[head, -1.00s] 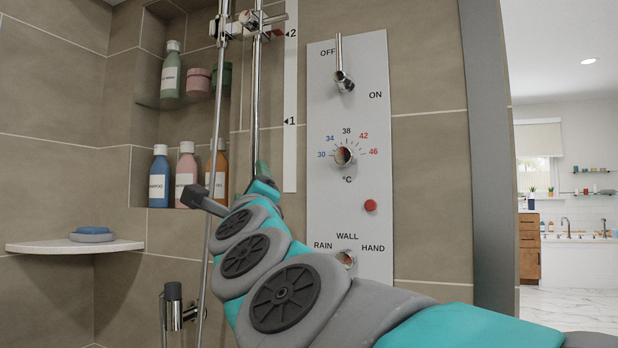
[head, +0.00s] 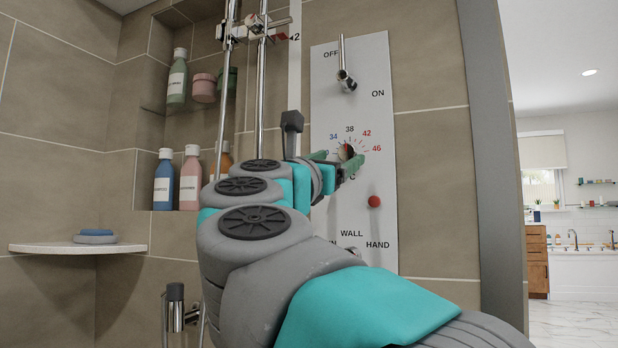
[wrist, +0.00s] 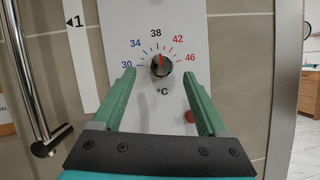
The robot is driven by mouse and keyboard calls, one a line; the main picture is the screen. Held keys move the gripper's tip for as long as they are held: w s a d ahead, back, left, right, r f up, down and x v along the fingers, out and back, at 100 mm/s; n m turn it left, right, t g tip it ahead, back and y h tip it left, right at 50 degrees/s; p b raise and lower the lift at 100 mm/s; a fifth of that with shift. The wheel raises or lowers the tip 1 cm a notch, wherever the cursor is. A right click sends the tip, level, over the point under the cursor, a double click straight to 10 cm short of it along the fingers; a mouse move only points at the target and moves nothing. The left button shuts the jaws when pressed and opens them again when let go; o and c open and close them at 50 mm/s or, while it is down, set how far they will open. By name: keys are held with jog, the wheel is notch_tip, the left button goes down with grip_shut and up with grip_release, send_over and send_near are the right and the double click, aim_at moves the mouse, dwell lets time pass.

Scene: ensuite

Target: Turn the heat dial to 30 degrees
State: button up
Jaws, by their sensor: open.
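My gripper (wrist: 161,78) is open, with one green finger on each side below the dial in the wrist view. In the head view, the dial (head: 346,152) shows just above my gripper (head: 340,160). I cannot tell whether the fingers touch the dial or panel.
A chrome OFF/ON lever (head: 346,80) is above the dial. A red button (head: 374,201) and a RAIN/WALL/HAND knob (head: 354,252) are below. A vertical chrome rail (head: 261,90) stands to the left. A corner shelf (head: 75,247) is at far left.

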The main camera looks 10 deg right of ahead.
aim_at(346, 154)
jog(key=shift+x, duration=1.9)
jog(key=shift+s, duration=0.15)
grip_shut()
